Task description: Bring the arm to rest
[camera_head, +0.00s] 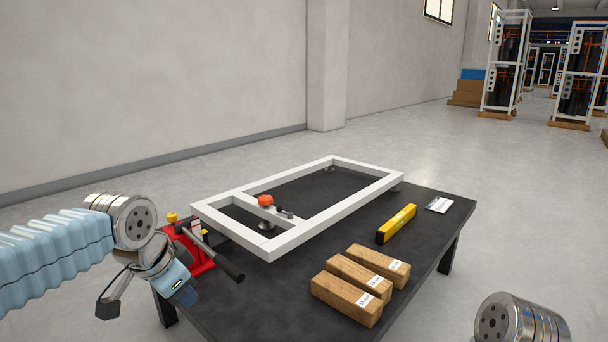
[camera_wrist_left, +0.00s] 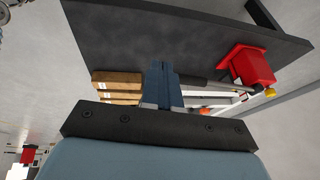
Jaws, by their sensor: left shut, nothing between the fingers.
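My left arm comes in from the left in the head view, and its gripper (camera_head: 186,296) hangs beside the near left edge of the black table (camera_head: 225,310). The left gripper is shut and empty. Its closed fingers also show in the left wrist view (camera_wrist_left: 163,85), with the dark table top (camera_wrist_left: 160,35) beyond them. A red jack (camera_head: 199,255) with a dark handle stands at the table's left end, close behind the gripper. Part of my right arm (camera_head: 520,322) shows at the bottom right; its gripper is out of view.
A white frame (camera_head: 290,240) lies on the table with an orange-topped part (camera_head: 265,200). Several wooden blocks (camera_head: 347,298), a yellow level (camera_head: 396,224) and a white card (camera_head: 439,204) lie to the right. Racks (camera_head: 503,65) stand far back. The floor around is clear.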

